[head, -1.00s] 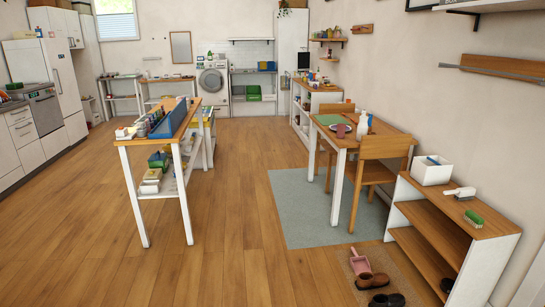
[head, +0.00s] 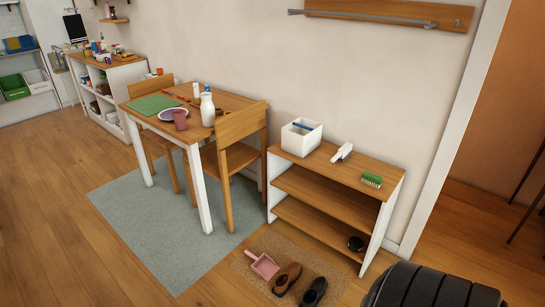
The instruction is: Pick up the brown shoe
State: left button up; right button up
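The brown shoe (head: 287,279) lies on a tan mat on the floor in front of the low wooden shelf, near the bottom middle of the head view. A black shoe (head: 314,291) lies just to its right, and a pink dustpan (head: 264,266) lies just to its left. A dark ribbed part at the bottom right looks like part of my own arm. Neither gripper shows, and nothing covers the brown shoe.
The low shelf (head: 325,182) carries a white box (head: 301,137), a white brush (head: 342,152) and a green brush (head: 372,180); a dark round item (head: 355,243) sits on its lowest board. The dining table (head: 199,123) and chair stand left. Floor at the lower left is clear.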

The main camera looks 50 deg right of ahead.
aim_at(284, 280)
jog(key=i+z, duration=0.4)
jog(key=i+j+z, duration=0.15)
jog(key=i+z, duration=0.25)
jog(key=i+j+z, duration=0.2)
jog(key=z, duration=0.2)
jog(key=i+j+z, duration=0.4)
jog(key=k+l, duration=0.1)
